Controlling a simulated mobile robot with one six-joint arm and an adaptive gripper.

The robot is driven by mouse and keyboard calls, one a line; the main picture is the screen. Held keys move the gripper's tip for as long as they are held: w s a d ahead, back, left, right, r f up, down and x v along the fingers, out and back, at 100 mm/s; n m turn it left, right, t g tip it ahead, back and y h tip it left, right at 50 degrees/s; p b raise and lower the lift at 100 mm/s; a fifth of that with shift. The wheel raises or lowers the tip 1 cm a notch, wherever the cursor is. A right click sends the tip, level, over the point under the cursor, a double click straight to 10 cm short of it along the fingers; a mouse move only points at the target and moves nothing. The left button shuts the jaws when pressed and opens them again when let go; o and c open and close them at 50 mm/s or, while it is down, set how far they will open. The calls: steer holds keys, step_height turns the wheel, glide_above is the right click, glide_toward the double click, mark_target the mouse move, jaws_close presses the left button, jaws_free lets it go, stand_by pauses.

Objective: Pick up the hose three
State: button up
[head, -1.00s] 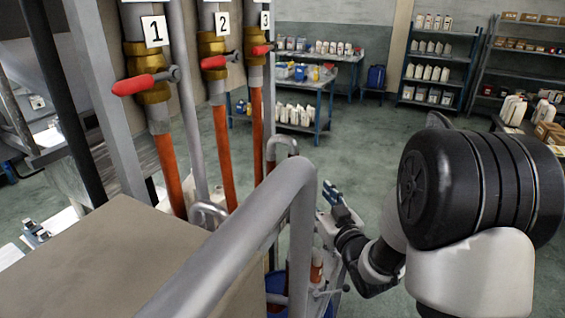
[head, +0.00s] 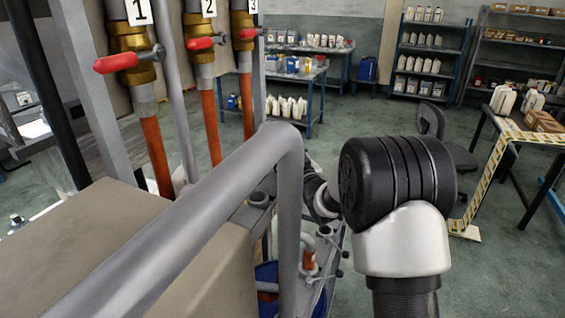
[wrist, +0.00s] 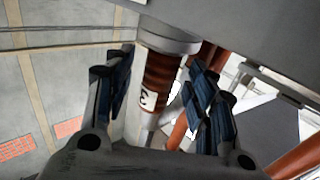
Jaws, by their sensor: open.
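In the wrist view, hose three (wrist: 158,70) is a red-brown ribbed piece below a round grey collar, with a white label bearing a 3. My gripper (wrist: 161,92) is open, with one blue-padded finger on each side of the hose. A gap shows on the left; I cannot tell whether the right finger touches. In the head view, the gripper is hidden behind the grey rail. The upper orange hose under label 3 (head: 246,105) hangs from a brass fitting with a red-handled valve, right of hoses one (head: 157,155) and two (head: 211,125).
The thick grey rail (head: 190,215) and beige box top (head: 90,245) fill the near left. An orange hose end (head: 309,256) stands in a grey rack beyond the rail, above a blue drum (head: 265,275). Other orange hoses (wrist: 205,60) are close at the gripper's right.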

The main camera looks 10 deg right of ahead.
steer(key=shift+w+a, duration=0.15)
steer(key=shift+w, duration=0.8)
jaws_close()
